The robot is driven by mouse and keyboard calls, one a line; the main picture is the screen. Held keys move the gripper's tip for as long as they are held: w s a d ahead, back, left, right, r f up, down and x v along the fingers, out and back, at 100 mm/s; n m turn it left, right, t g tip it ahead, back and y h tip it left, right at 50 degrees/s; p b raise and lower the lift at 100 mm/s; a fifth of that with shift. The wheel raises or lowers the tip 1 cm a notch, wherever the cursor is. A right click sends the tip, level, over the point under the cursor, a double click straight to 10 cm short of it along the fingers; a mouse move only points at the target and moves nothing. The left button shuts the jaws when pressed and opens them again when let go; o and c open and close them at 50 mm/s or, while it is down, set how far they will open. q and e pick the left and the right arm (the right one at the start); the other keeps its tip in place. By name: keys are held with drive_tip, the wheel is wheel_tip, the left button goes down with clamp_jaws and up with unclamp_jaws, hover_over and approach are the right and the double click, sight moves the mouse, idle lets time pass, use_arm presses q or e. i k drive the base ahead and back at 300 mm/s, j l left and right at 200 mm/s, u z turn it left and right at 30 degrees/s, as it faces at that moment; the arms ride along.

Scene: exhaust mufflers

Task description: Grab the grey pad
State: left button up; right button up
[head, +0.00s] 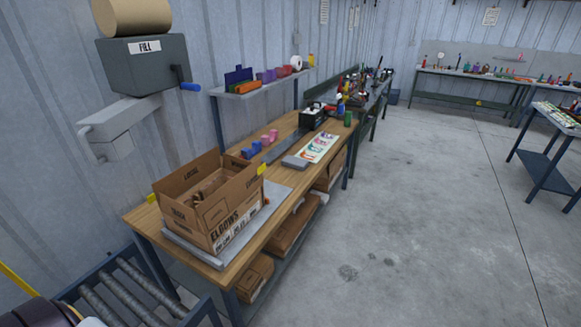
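A wooden workbench (240,245) runs away from me along the left wall. Several grey flat things lie on it, and I cannot tell which is the grey pad. A small grey slab (296,162) lies near the right edge, at the near end of a white sheet with coloured marks (319,148). A long dark grey strip (284,147) lies behind it, towards the wall. A larger light grey plate (279,203) lies under an open cardboard box (240,221), which covers much of it. Neither of my grippers is in view.
Blue and pink pieces (259,144) and a black box (312,118) stand on the bench. A roller conveyor (128,290) is at the near left, below a grey FILL machine (145,65). The concrete floor (430,220) to the right is clear.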

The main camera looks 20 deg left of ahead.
sight(289, 161)
drive_tip(key=i+l+z, duration=0.2)
drive_tip(key=i, duration=3.1)
drive_tip(key=i+u, duration=0.35)
drive_tip(key=i, duration=0.45)
drive_tip(key=i+l+u, duration=0.1)
drive_tip(key=i+u, duration=0.2)
drive_tip(key=u, duration=0.15)
drive_tip(key=i+l+u, duration=0.2)
drive_tip(key=u, duration=0.25)
drive_tip(key=i+l+u, duration=0.15)
drive_tip(key=u, duration=0.3)
drive_tip(key=i+l+u, duration=0.2)
drive_tip(key=u, duration=0.25)
drive_tip(key=i, duration=0.05)
